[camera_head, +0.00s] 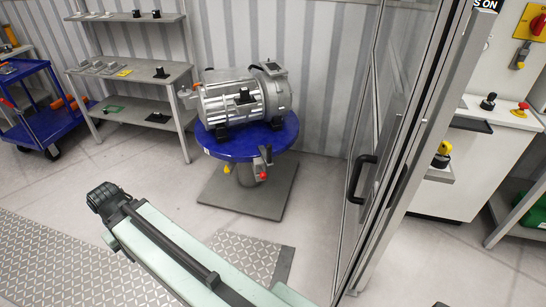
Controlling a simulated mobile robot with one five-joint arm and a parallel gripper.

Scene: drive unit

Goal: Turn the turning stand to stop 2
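The turning stand (240,148) has a round blue top on a grey pedestal and a square grey floor plate (270,200). A silver ribbed motor-like drive unit (235,97) lies on the top, its long axis roughly left to right. At the stand's front edge are a grey bracket (265,157) with a red knob (263,176) and a yellow part (227,169). I see no readable stop number. My pale green arm reaches in from the bottom to a dark end left of the stand, apart from it. I cannot make out gripper fingers.
A framed glass door or panel with a black handle (361,179) stands right of the stand. A grey shelf unit (130,76) and a blue cart (40,115) are at the left.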

